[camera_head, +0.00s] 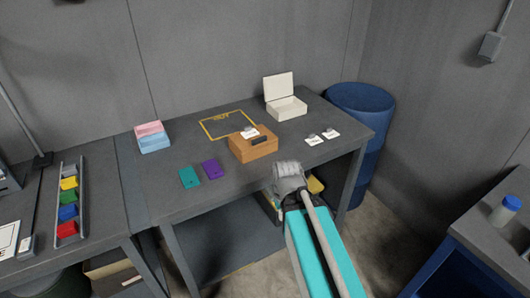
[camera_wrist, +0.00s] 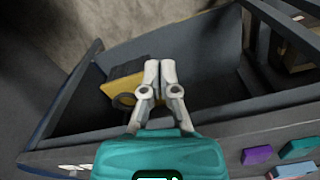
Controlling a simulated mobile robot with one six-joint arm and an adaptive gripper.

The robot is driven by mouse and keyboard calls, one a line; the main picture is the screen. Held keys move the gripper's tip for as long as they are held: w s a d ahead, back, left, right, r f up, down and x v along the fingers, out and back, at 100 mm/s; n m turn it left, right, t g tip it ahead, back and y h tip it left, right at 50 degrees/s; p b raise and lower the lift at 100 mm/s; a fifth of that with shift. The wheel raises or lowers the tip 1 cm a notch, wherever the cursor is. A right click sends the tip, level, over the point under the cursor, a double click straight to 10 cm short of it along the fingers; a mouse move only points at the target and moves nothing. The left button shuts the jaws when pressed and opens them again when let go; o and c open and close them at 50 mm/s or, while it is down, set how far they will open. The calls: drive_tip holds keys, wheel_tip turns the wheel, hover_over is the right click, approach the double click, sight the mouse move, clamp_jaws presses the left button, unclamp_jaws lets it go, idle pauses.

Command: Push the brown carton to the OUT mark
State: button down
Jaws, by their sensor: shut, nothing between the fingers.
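The brown carton (camera_head: 255,149) sits on the grey table, with a dark patch on its side. The carton covers none of the outline's far side. My gripper (camera_head: 287,166) is shut and empty, in front of the carton to the right, apart from it, by the table's front edge. In the wrist view my shut fingers (camera_wrist: 160,68) point past the table's edge; the carton does not show there.
An open white box (camera_head: 286,108) stands behind right, two small cards (camera_head: 323,137) right. A yellow object (camera_wrist: 127,82) is below the tabletop.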

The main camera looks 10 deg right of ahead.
drive_tip(key=shift+a, duration=0.15)
drive_tip(key=shift+w, duration=0.1)
drive_tip(key=n+t+y+p, duration=0.1)
drive_tip(key=n+t+p, duration=0.3)
drive_tip(key=p, duration=0.7)
approach(262, 158)
drive_tip(key=s+d+r, duration=0.2)
drive_tip(key=s+r, duration=0.1)
drive_tip(key=s, duration=0.1)
drive_tip(key=shift+w+d+r+n+g, duration=0.1)
drive_tip(key=shift+r+n+g, duration=0.1)
drive_tip(key=shift+n+g, duration=0.15)
drive_tip(key=shift+f+b, duration=0.2)
drive_tip(key=shift+b, duration=0.2)
drive_tip(key=b+x, duration=0.9)
drive_tip(key=shift+f, duration=0.4)
drive_tip(key=shift+w+a, duration=0.3)
drive_tip(key=shift+w, duration=0.35)
drive_tip(key=shift+w+a, duration=0.35)
drive_tip(key=shift+w, duration=0.25)
drive_tip(key=shift+w+a, duration=0.3)
drive_tip(key=shift+w, duration=0.35)
